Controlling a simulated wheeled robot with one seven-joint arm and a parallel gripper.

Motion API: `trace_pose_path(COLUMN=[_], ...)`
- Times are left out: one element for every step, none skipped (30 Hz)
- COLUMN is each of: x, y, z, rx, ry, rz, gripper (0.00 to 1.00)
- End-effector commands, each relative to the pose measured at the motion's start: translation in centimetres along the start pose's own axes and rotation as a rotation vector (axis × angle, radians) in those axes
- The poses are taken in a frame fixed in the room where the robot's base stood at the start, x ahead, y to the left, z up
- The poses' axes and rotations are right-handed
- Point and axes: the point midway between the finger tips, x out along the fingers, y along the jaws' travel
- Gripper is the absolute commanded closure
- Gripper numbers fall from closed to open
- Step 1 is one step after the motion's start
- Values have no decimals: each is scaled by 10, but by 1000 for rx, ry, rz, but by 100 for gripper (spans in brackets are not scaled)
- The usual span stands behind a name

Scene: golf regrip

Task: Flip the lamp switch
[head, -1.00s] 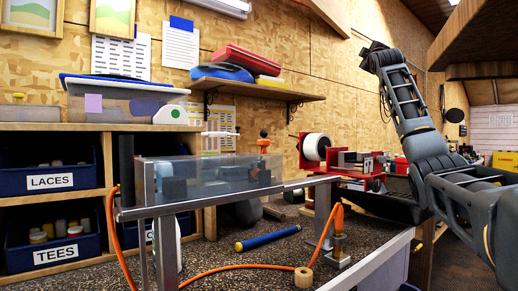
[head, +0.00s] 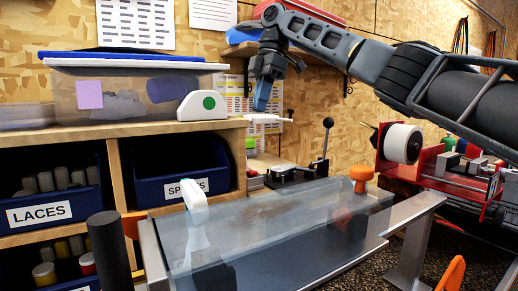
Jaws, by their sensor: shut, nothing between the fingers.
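My gripper (head: 262,97) hangs pointing down in the upper middle of the head view, shut and empty, with its blue-grey fingertips close together. No part is clearly labelled as a lamp switch. A black lever with a ball knob (head: 327,135) stands upright on a small base to the right of and below my gripper. A white rounded block with a green dot (head: 203,105) sits on the shelf top to the left of my gripper, apart from it. A thin white piece (head: 262,118) shows just below the fingertips; I cannot tell whether they touch. No lamp is in view.
A clear bin (head: 130,92) stands on the shelf at left, above blue bins. A red machine with a white roll (head: 403,143) is at right.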

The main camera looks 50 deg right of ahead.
Motion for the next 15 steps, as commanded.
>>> trace_pose_path(x=[0, 1, 1, 1, 1, 1, 1, 1, 2, 3, 5, 9, 12, 16, 22], y=[0, 0, 0, 0, 0, 0, 0, 0, 0, 0, 0, 0, 0, 0, 0], z=[0, 0, 0, 0, 0, 0, 0, 0, 0, 0, 1, 1, 1, 1, 1], rx=[-1, -1, -1, 0, 0, 0, 0, 0, 0, 0, 0, 0, 0, 0, -1], ry=[0, 0, 0, 1, 1, 1, 1, 1, 1, 2, 2, 3, 3, 3, 2], rz=[-4, -4, -3, -2, -2, -1, -1, 0, 0, 0, -1, -1, -2, -2, -1], gripper=[100, 100, 100, 100, 100, 100, 100, 100, 100, 100, 100, 100, 100, 100, 100])
